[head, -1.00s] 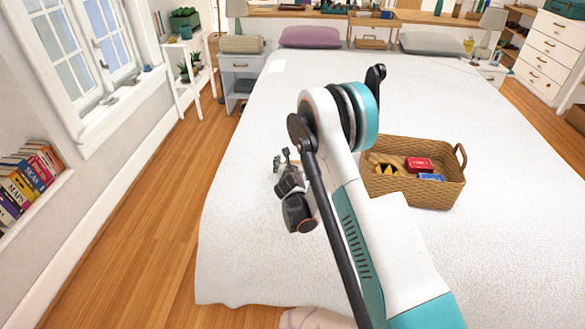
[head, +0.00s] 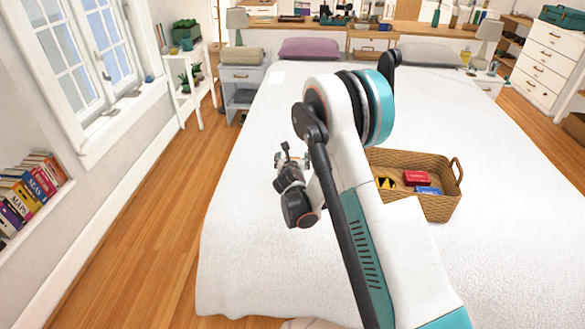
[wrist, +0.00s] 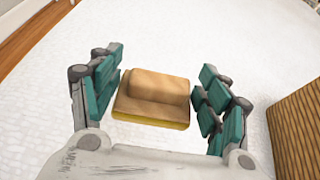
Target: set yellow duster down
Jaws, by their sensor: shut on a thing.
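The yellow duster (wrist: 152,97) shows in the wrist view as a block with a tan-brown top and a yellow lower edge. My gripper (wrist: 160,78) is shut on it, with teal-padded fingers at its left and right sides. White bedspread (wrist: 195,35) lies below and around it. How far the duster is above the bedspread is hard to tell. In the head view my gripper (head: 287,165) is over the left-middle part of the bed (head: 245,230).
A wicker basket (head: 440,207) stands on the bed right of my arm, holding a red box (head: 417,177), a blue item and a yellow-black item. Its side (wrist: 298,125) is close at right in the wrist view. Bedspread left of my gripper is clear. Pillows (head: 308,48) lie at the far end.

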